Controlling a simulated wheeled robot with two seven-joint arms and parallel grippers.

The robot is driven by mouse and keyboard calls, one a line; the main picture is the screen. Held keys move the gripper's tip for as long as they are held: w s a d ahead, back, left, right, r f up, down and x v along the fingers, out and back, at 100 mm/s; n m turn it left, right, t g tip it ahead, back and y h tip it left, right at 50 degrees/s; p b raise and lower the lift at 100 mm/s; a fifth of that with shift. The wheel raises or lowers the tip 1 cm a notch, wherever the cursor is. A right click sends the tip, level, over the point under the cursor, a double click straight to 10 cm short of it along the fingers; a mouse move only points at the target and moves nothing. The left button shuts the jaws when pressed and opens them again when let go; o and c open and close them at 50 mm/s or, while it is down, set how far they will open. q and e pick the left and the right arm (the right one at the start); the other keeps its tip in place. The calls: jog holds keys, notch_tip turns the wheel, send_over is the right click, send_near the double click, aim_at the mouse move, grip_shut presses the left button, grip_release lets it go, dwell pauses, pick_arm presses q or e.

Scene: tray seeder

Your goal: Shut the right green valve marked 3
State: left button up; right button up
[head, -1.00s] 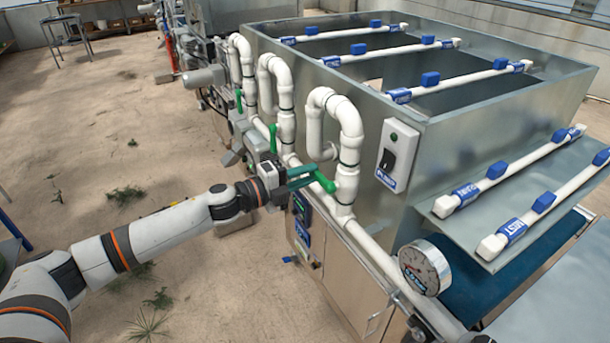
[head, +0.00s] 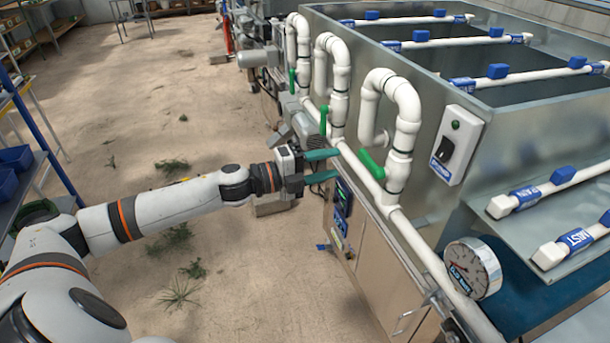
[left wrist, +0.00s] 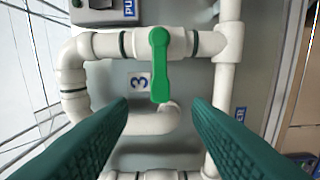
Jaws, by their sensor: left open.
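The right green valve handle (head: 372,162) sits on the nearest white pipe loop (head: 396,95). In the left wrist view the green handle (left wrist: 160,65) lies crosswise to its pipe, beside a label marked 3 (left wrist: 139,82). My left gripper (head: 331,165) is open and empty, to the left of the handle. In the left wrist view its two green fingers stand apart on either side of the handle's line, and the handle's free end shows in the gap between the tips. I see no contact. My right gripper is out of view.
Two more green handles, the middle one (head: 323,120) and the far one (head: 292,80), lie along their pipes. A switch box (head: 457,145) and a pressure gauge (head: 472,268) are to the right. The floor (head: 200,110) at left is largely open.

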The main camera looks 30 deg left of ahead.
pick_arm(q)
jog(key=shift+b+v, duration=0.85)
jog(key=shift+v, duration=1.8)
